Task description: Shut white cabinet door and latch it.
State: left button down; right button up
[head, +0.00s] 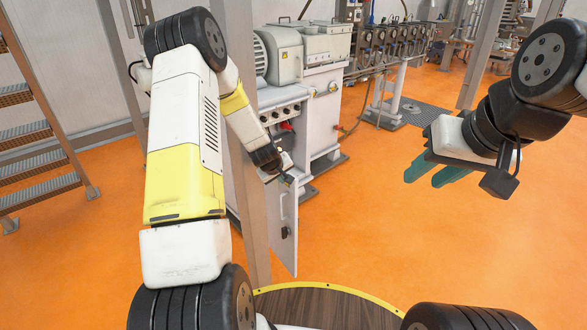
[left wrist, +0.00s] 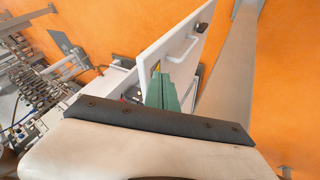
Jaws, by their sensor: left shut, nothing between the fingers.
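The white cabinet door (head: 282,240) stands open, sticking out from the white machine cabinet (head: 322,112) in the head view. It carries a handle (head: 284,207) and a small dark latch piece (head: 285,232). In the left wrist view the door (left wrist: 165,38) shows its handle (left wrist: 183,51) and the dark latch piece (left wrist: 206,28). My left gripper (head: 286,179) is at the door's top edge; its green fingers (left wrist: 175,88) are together, close beside the door panel. I cannot tell whether they touch it. My right gripper (head: 422,181) is open and empty, out over the floor.
A grey steel post (head: 250,205) stands just left of the door. Metal stairs (head: 35,145) are at the far left. Pipes and gauges (head: 395,42) stand behind the cabinet. The orange floor (head: 350,235) right of the door is clear.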

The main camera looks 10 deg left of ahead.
aim_at(289, 187)
pick_arm(q)
jog(key=x, duration=0.7)
jog(key=shift+a, duration=0.1)
